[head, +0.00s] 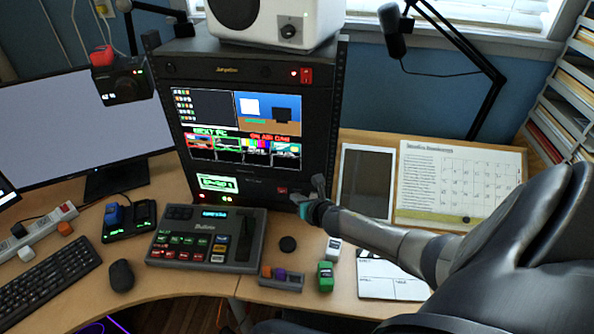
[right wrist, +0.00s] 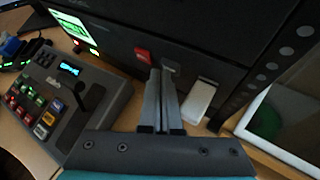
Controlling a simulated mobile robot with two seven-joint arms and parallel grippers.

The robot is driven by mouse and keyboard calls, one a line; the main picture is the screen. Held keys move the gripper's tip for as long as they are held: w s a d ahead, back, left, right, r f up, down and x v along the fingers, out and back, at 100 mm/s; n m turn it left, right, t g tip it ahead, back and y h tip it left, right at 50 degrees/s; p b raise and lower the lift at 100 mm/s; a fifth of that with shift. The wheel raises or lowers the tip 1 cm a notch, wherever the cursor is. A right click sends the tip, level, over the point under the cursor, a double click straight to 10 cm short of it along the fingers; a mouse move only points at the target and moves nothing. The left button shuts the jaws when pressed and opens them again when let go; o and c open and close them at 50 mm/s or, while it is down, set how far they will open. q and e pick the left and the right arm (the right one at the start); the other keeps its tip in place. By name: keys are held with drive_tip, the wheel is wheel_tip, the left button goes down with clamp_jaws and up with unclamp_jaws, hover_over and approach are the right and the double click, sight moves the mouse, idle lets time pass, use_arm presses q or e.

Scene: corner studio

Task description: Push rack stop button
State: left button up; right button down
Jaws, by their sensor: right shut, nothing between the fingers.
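The black rack (head: 174,80) stands at the back of the desk. A red button (head: 282,190) is on its lower front panel; it also shows in the right wrist view (right wrist: 143,56), beside a small grey piece (right wrist: 171,66). A second red switch (head: 306,75) is high on the rack's right. My right gripper (head: 303,200) is at the lower right of the rack front. In the right wrist view its fingers (right wrist: 160,74) are shut and empty, with tips close to the red button and grey piece. Contact cannot be told. My left gripper is not in view.
A switcher console (head: 207,257) stands on the desk before the rack. A tablet (head: 366,182) and a calendar (head: 455,182) are right of the rack.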

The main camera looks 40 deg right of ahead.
drive_tip(key=shift+s+a, duration=0.3)
drive_tip(key=shift+a, duration=0.05)
drive_tip(key=shift+a, duration=0.1)
drive_tip(key=shift+s+a+p, duration=0.5)
drive_tip(key=shift+s+a, duration=0.45)
drive_tip(key=shift+a, duration=0.2)
drive_tip(key=shift+s+a+p, duration=0.45)
drive_tip(key=shift+s+a, duration=0.45)
drive_tip(key=shift+a, duration=0.2)
drive_tip(key=shift+r, duration=0.15)
